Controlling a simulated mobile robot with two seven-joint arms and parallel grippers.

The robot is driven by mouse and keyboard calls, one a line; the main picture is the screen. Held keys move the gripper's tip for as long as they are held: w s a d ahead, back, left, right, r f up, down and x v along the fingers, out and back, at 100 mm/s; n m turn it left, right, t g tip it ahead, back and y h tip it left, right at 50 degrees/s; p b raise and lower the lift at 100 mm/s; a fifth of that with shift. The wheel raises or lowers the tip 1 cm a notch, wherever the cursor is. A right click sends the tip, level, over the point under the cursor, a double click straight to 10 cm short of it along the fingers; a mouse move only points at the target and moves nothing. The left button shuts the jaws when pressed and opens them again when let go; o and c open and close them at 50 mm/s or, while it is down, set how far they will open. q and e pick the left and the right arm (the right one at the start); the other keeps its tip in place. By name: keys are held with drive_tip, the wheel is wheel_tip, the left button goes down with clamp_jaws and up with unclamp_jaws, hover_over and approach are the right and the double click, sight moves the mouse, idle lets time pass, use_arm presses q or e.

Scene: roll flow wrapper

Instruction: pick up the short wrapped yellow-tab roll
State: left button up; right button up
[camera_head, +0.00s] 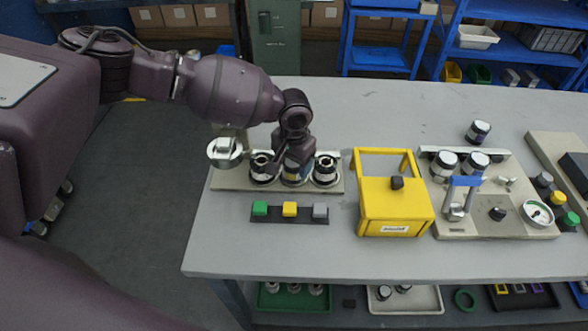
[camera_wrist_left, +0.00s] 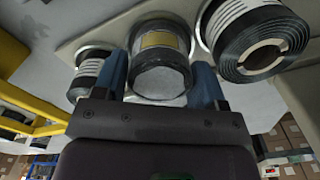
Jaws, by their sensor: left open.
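A roll with a yellow label (camera_wrist_left: 160,41) and a clear-looking wrapped end stands in the middle of three in the left wrist view. My left gripper (camera_wrist_left: 160,75) is open, with one blue finger on each side of this roll; I cannot tell whether they touch it. In the head view my left gripper (camera_head: 296,172) points down over the middle of the pale rack (camera_head: 228,180) and hides most of the middle roll. A dark roll (camera_head: 261,168) stands to its left and another dark roll (camera_head: 326,170) to its right. My right gripper is out of view.
Green, yellow and grey blocks (camera_head: 289,209) sit on a dark strip before the rack. A silver round part (camera_head: 225,152) is at the rack's left end. A yellow frame box (camera_head: 395,205) stands to the right, then a machine plate (camera_head: 470,225). The table's front is clear.

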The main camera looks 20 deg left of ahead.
use_arm(q)
drive_tip(key=shift+f, duration=0.5)
drive_tip(key=c, duration=0.6)
drive_tip(key=shift+r, duration=0.1)
drive_tip(key=shift+c, duration=0.2)
